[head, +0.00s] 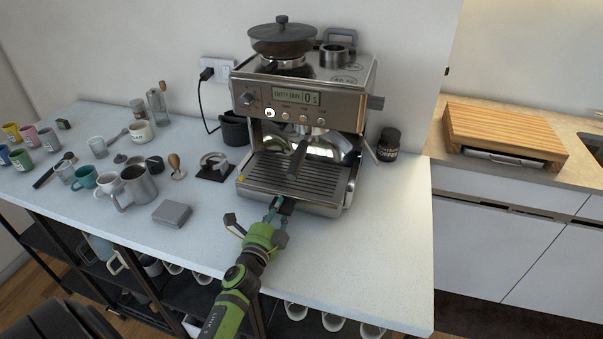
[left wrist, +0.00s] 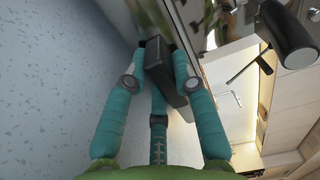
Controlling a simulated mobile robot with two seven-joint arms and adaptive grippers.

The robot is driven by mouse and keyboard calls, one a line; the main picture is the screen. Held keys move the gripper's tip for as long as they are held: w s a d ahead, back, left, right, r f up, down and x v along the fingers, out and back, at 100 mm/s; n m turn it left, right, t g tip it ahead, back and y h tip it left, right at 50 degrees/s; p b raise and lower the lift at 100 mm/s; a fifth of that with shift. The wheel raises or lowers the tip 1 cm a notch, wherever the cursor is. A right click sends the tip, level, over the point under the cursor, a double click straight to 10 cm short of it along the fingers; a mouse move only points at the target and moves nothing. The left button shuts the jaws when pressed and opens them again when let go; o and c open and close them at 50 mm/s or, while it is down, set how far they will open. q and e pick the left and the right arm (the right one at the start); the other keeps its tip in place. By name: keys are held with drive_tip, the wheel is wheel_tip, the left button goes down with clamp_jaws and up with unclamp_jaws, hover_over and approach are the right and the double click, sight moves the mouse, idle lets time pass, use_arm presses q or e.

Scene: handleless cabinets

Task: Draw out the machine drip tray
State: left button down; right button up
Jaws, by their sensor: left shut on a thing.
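The espresso machine (head: 305,110) stands on the white counter, its display lit. Its drip tray (head: 290,178), with a slotted grate on top, sits at the base of the machine. My left gripper (head: 279,206) is at the tray's front, its fingers closed around a dark grip piece. In the left wrist view the teal fingers of my left gripper (left wrist: 160,75) hold this dark block (left wrist: 164,72) against the machine's metal front. My right gripper is not in view.
Left of the machine are a tamping stand (head: 215,166), a grey box (head: 171,213), a metal pitcher (head: 136,188) and several cups. A dark jar (head: 388,145) stands to the right. The white counter (head: 372,245) is clear in front and to the right of the tray.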

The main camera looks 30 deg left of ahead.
use_arm(q)
drive_tip(key=shift+r, duration=0.2)
drive_tip(key=shift+v, duration=2.8)
drive_tip(key=shift+s+d, duration=0.1)
drive_tip(key=shift+s, duration=0.35)
drive_tip(key=shift+v, duration=2.05)
drive_tip(key=shift+s+r, duration=0.1)
drive_tip(key=shift+s, duration=0.15)
drive_tip(key=shift+s, duration=0.1)
drive_tip(key=shift+s+d+r, duration=0.15)
drive_tip(key=shift+s, duration=0.4)
drive_tip(key=shift+s+d+r, duration=0.15)
drive_tip(key=shift+s, duration=0.35)
drive_tip(key=shift+s+d+r, duration=0.15)
drive_tip(key=shift+s, duration=0.4)
drive_tip(key=shift+t, duration=0.3)
